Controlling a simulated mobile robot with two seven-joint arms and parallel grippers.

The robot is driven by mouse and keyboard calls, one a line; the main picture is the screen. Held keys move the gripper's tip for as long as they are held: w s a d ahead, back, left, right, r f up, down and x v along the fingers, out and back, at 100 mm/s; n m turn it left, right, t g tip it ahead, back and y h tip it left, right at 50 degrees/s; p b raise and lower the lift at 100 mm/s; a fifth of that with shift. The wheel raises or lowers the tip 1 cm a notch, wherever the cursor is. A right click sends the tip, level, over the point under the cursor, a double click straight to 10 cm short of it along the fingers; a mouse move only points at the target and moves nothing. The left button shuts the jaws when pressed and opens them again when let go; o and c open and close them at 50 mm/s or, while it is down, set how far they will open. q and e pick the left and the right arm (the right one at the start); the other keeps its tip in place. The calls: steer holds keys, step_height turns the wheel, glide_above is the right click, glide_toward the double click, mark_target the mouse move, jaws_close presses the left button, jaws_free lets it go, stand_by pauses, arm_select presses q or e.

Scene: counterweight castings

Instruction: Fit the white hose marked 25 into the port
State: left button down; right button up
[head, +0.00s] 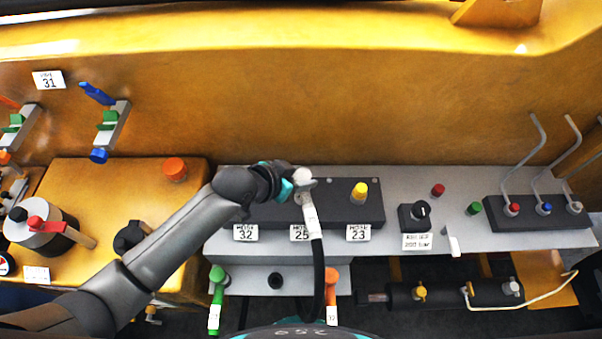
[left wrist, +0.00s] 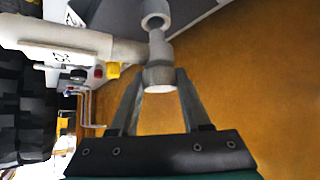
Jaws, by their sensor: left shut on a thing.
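The white hose shows in the head view as a white fitting (head: 303,176), a white marked sleeve (head: 311,219) and a black tube hanging down past the shelf front. My left gripper (head: 290,186) is shut on the white fitting, above the dark port block (head: 338,213). In the left wrist view the fitting (left wrist: 160,77) sits between my left fingertips, and the sleeve (left wrist: 70,55) reads 25. The port above the label 25 (head: 300,233) is hidden behind the hose and gripper. I cannot tell whether the fitting touches it. My right gripper is not in view.
A yellow cap (head: 359,193) stands on the block above label 23. A green hose (head: 216,297) and an orange hose (head: 332,286) hang at the shelf front. A black knob box (head: 414,217) stands to the right. The yellow wall (head: 330,110) rises behind.

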arm_select(q)
steer(key=shift+r+p, duration=0.1)
steer(key=shift+p, duration=0.7)
stand_by(1.5)
steer(key=shift+f+b, duration=1.2)
steer(key=shift+f, duration=0.6)
steer(key=c, duration=0.6)
jaws_free()
steer(key=o, duration=0.3)
steer(key=shift+f, duration=0.1)
steer(key=shift+s+a, duration=0.1)
steer(key=v, duration=0.7)
steer(key=p+v, duration=0.1)
steer(key=v, duration=0.7)
steer(key=shift+r, duration=0.3)
